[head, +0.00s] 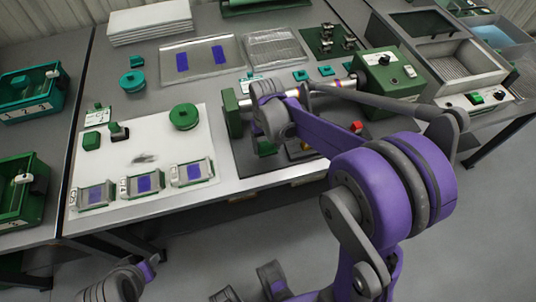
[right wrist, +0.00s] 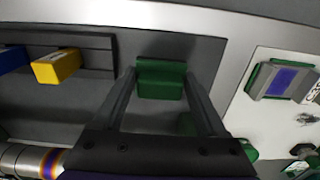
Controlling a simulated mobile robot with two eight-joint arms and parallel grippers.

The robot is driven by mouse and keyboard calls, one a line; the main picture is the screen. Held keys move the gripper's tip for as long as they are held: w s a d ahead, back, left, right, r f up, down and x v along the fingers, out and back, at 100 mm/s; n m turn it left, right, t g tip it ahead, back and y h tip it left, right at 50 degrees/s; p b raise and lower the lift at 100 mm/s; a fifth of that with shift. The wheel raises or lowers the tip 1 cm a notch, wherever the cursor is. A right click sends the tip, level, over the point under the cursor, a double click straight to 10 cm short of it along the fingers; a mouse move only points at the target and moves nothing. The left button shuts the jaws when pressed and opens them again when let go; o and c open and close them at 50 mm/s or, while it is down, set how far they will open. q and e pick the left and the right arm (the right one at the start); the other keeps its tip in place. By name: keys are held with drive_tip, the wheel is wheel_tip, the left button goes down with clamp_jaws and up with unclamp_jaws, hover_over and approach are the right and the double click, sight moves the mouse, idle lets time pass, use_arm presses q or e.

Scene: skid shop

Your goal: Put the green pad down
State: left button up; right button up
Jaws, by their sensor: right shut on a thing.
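The green pad (right wrist: 160,80) is a small stepped green block between the fingertips of my right gripper (right wrist: 161,92) in the right wrist view. The two fingers lie on either side of it, shut on it. The pad is over the dark grey mat (right wrist: 205,58), near its edge; I cannot tell whether it touches the mat. In the head view the pad (head: 266,148) shows partly below my right wrist, which hides most of the gripper. I cannot make out my left gripper; only arm parts show at the bottom.
A yellow block (right wrist: 57,66) and a blue block (right wrist: 12,58) sit beside the pad on a dark strip. A white board (head: 150,155) left of the mat carries green pieces and several grey fixtures with purple pads. A green-ended machine (head: 390,75) stands right of the mat.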

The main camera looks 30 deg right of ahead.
sight(267, 159)
drive_tip(key=shift+f, duration=2.5)
drive_tip(key=shift+f+b, duration=0.1)
drive_tip(key=shift+b, duration=0.25)
